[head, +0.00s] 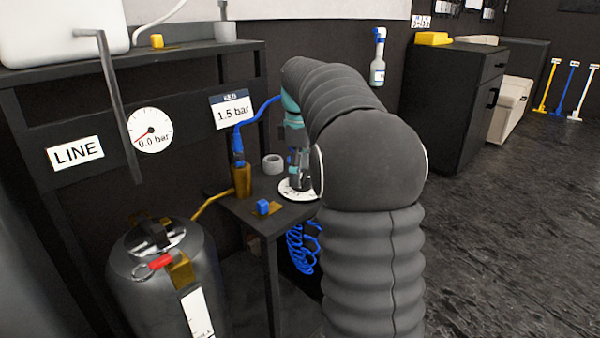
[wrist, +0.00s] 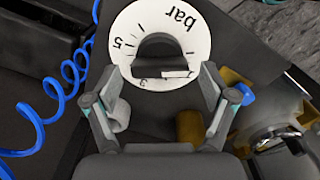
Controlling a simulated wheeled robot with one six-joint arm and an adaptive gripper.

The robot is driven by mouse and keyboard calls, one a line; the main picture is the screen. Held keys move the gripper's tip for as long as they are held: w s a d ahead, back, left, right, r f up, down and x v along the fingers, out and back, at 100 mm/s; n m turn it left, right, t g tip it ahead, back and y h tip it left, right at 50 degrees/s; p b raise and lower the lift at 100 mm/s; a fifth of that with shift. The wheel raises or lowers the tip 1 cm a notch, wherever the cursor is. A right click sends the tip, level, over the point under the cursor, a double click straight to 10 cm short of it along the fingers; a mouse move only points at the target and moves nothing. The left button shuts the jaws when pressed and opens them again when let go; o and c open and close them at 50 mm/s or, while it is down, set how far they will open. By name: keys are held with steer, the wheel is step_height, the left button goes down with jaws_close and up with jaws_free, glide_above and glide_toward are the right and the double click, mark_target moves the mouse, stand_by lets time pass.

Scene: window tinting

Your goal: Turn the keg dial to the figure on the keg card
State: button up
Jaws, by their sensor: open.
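The keg dial is a white disc (wrist: 193,50) marked "bar" with numbers and a dark raised knob (wrist: 158,47) in its middle. In the head view the dial (head: 291,194) lies on a small dark table, partly hidden by my gripper (head: 297,178). In the wrist view my gripper (wrist: 160,78) is open and empty, its fingertips apart near the dial's lower edge on either side. I cannot tell how high they are above it. The keg card (head: 232,111) reads 1.5 bar. The round gauge (head: 150,131) reads 0.0 bar. The metal keg (head: 150,285) stands at the lower left.
A grey ring (head: 272,163), a brass post (head: 242,181) with a blue hose and a blue-topped brass fitting (head: 264,208) stand on the table near the dial. A coiled blue hose (head: 302,248) hangs below. A dark cabinet (head: 450,105) stands behind; floor at right is clear.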

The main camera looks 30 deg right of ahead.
steer(key=c, duration=1.2)
steer(key=shift+o, duration=0.2)
steer(key=shift+r+m+p, duration=0.1)
steer(key=shift+m+p, duration=0.2)
steer(key=shift+p, duration=0.1)
steer(key=shift+r+m+p, duration=0.1)
steer(key=shift+m+p, duration=0.4)
steer(key=shift+p, duration=0.1)
steer(key=m+p, duration=0.3)
steer(key=shift+w+d, duration=0.1)
steer(key=m+p, duration=0.2)
steer(key=m, duration=0.1)
steer(key=shift+d+m+p, duration=0.1)
steer(key=shift+m+p, duration=0.25)
steer(key=shift+m, duration=0.05)
steer(key=shift+f+m+p, duration=0.2)
steer(key=shift+m+p, duration=0.7)
steer(key=shift+m, duration=0.8)
